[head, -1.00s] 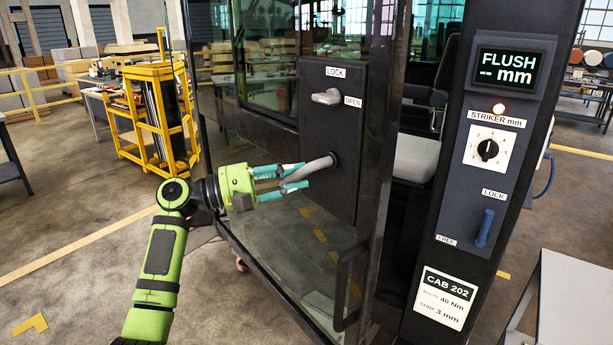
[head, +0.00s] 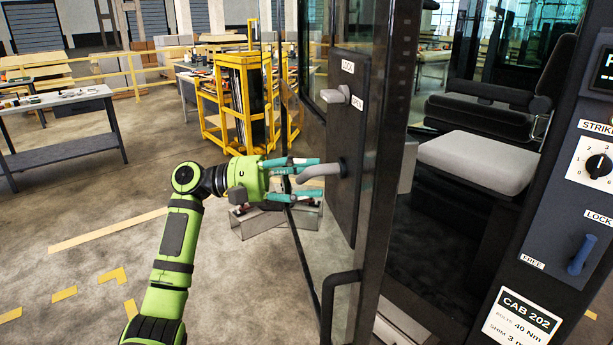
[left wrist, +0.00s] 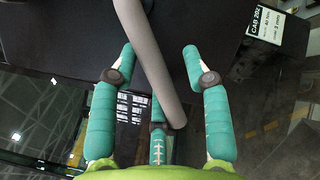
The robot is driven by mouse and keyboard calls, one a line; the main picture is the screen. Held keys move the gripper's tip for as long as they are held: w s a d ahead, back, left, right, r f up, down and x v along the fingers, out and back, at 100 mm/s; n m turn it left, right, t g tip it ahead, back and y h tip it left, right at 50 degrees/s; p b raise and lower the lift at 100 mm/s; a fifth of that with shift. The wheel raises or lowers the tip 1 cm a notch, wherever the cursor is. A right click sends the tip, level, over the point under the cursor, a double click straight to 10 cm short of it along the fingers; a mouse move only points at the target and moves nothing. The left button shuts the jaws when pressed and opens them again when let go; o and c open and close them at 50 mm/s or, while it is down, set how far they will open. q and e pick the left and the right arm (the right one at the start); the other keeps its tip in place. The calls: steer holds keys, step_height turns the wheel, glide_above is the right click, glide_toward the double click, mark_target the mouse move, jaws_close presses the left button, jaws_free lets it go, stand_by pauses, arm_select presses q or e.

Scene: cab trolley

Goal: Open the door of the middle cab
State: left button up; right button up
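The cab door (head: 340,230), a dark frame with glass, stands swung out from the cab, leaving a wide gap to the seat inside. Its grey curved handle (head: 322,171) sticks out of the dark lock plate (head: 352,130). My left gripper (head: 305,180) is at the handle, with teal fingers on either side of its free end. In the left wrist view the handle (left wrist: 148,65) passes between the spread fingers (left wrist: 158,100), close to one of them; firm contact cannot be told. A small grey lock lever (head: 337,95) sits above the handle. My right gripper is not in view.
A post with a CAB 202 label (head: 522,322), a knob and a blue lever (head: 581,255) stands at the right. A black and grey seat (head: 480,160) is inside the cab. A yellow rack (head: 245,105) stands behind my left arm. Floor at the left is clear.

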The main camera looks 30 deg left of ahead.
arm_select(q)
steer(key=shift+s+a+f, duration=0.1)
steer(key=shift+a+f, duration=0.05)
steer(key=shift+f, duration=0.05)
steer(key=v, duration=1.2)
steer(key=shift+a, duration=0.35)
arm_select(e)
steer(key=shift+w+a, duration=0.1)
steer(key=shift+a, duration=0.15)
